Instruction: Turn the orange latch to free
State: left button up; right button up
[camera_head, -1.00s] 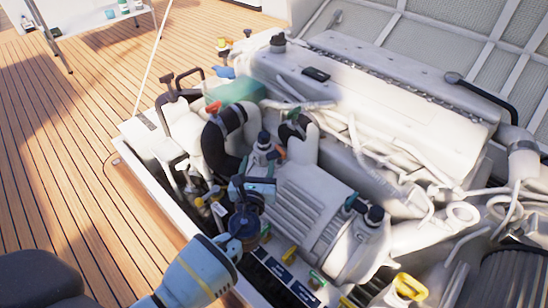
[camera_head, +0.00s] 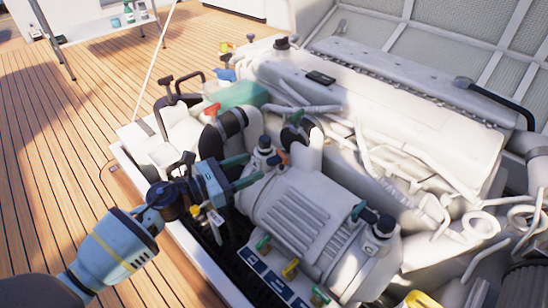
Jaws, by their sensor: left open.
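My left gripper (camera_head: 246,171) reaches in from the lower left, and its two green-tipped fingers are apart with nothing between them. They point right toward the white cylindrical housing. A small orange piece (camera_head: 283,157), which looks like the latch, sits beside a dark-capped fitting (camera_head: 264,145) at the top of that housing. It is a little right of and above the fingertips, with a visible gap. It is too small to tell which way it is turned. My right gripper is out of view.
The white engine block (camera_head: 390,95) fills the back right. A red handle (camera_head: 211,110) and a black hose (camera_head: 234,122) stand behind my gripper. Open wooden deck (camera_head: 60,160) lies to the left.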

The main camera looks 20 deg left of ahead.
aim_at(280, 155)
pick_arm(q)
jog(key=b+x, duration=0.1)
jog(key=x, duration=0.5)
jog(key=shift+w+d, duration=0.45)
jog(key=shift+w, duration=0.15)
jog(key=shift+w+d, duration=0.1)
jog(key=shift+w, duration=0.05)
jog(key=shift+c, duration=0.3)
